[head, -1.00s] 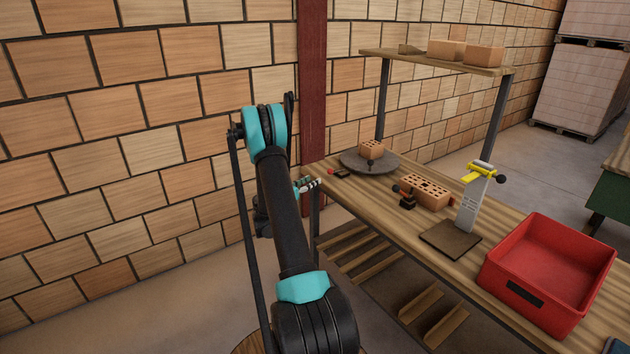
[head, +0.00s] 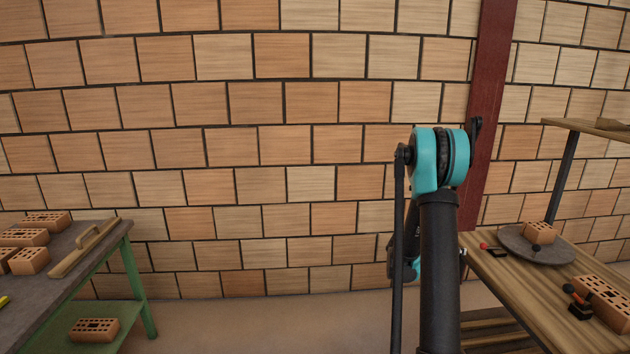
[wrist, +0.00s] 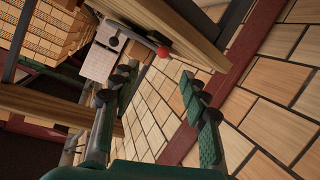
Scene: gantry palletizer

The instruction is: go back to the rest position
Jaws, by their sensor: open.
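My gripper (wrist: 155,105) is open in the wrist view, its two dark, teal-padded fingers spread apart with nothing between them. In the head view my folded arm stands in front of the brick wall, just left of the wooden workbench (head: 490,268); it hides the gripper there. In the wrist view the bench edge (wrist: 190,42) runs across the top, beyond the fingertips, with a red ball-shaped knob (wrist: 162,51) beside it.
The round turntable (head: 515,247) on the bench carries a small brick (head: 539,234). A perforated brick (head: 605,300) lies nearer. At left, a green-legged table (head: 95,250) holds several bricks and a wooden float (head: 84,248). Floor between them is clear.

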